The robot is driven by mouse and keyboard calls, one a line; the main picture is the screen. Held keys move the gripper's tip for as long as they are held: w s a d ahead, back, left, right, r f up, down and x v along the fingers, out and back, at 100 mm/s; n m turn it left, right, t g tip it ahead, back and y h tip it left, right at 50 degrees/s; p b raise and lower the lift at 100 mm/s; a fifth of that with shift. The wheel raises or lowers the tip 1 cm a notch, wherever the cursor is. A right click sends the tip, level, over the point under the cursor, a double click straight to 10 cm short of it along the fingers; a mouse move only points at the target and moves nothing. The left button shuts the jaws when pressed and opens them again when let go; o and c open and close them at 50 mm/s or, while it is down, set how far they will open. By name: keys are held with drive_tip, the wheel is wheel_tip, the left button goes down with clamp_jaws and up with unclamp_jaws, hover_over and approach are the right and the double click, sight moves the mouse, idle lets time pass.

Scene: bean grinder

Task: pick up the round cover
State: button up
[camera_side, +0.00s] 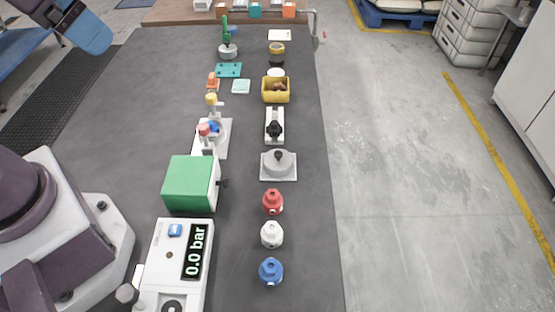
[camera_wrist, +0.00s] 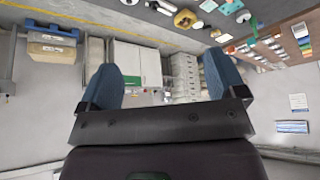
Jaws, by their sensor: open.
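My gripper shows in the wrist view (camera_wrist: 163,78), its two blue fingers spread wide with nothing between them. In the side view a blue part of it (camera_side: 88,33) shows at the top left, high and away from the row of objects. A round grey piece with a small knob (camera_side: 279,160) sits on a square grey base right of the table's middle; it may be the round cover. A black disc (camera_side: 276,60) and a white disc (camera_side: 276,72) lie further back. I cannot tell for sure which is the cover.
A yellow bin (camera_side: 275,90) with brown contents, a black-knobbed fixture (camera_side: 274,125) and red (camera_side: 272,202), white (camera_side: 271,234) and blue (camera_side: 270,271) knobs line the right side of the table. A green box (camera_side: 190,184) and pressure gauge (camera_side: 174,265) stand left. The table's left part is clear.

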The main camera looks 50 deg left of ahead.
drive_tip(key=n+g, duration=0.6)
drive_tip(key=n, duration=0.1)
hover_over(278, 153)
wheel_tip(278, 153, down, 21)
drive_tip(key=f, duration=0.7)
drive_tip(key=shift+w+d+f, duration=0.2)
drive_tip(key=shift+w, duration=0.1)
drive_tip(key=f, duration=0.4)
drive_tip(key=shift+s+a+f, duration=0.1)
drive_tip(key=shift+s+a, duration=0.1)
drive_tip(key=shift+s, duration=0.15)
drive_tip(key=shift+f, duration=0.55)
drive_tip(key=c, duration=0.9)
